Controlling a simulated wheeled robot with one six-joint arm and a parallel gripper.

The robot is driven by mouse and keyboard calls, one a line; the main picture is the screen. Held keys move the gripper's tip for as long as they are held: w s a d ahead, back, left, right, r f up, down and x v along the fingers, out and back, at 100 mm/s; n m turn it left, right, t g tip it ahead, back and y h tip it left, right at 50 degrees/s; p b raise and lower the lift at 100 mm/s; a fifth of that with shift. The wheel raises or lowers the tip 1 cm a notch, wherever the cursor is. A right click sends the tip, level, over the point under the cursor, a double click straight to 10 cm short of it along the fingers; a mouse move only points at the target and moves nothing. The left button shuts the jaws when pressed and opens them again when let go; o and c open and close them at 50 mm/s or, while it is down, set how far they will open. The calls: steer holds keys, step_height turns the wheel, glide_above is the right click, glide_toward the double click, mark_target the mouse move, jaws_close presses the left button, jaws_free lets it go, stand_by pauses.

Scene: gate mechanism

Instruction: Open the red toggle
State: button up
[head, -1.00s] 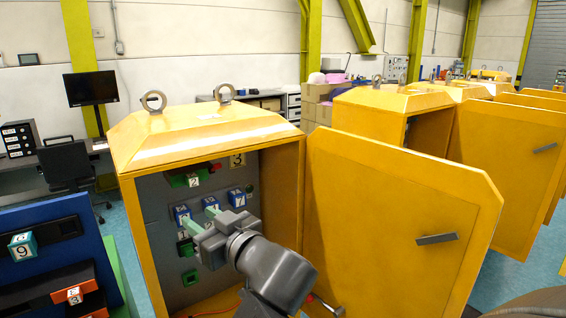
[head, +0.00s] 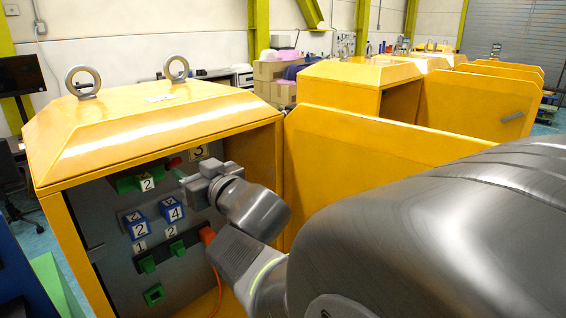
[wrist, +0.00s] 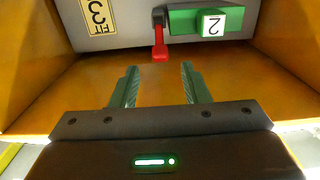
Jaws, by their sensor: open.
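The red toggle (wrist: 159,43) shows in the wrist view as a red lever on a dark mount, beside a green block with a white "2" label (wrist: 211,25). In the head view, a small red part (head: 173,162) of it shows high on the panel inside the yellow cabinet. My gripper (wrist: 157,85) is open, with its two green fingers apart and nothing between them. The toggle lies ahead of the fingers, roughly in line with the gap, and appears apart from them. In the head view my gripper (head: 181,178) is just below and right of the toggle.
The yellow cabinet (head: 150,125) has walls and a roof close around my gripper. Its open yellow door (head: 375,150) stands at the right, behind my arm. Blue numbered cubes (head: 172,208) and green parts (head: 154,295) sit lower on the panel. A "3" label (wrist: 97,14) is beside the toggle.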

mark_target(179, 164)
steer(key=b+x, duration=0.2)
steer(key=x, duration=0.4)
steer(key=shift+f, duration=0.1)
steer(key=shift+w+a, duration=0.35)
steer(key=shift+a, duration=0.1)
steer(key=shift+b, duration=0.35)
jaws_close()
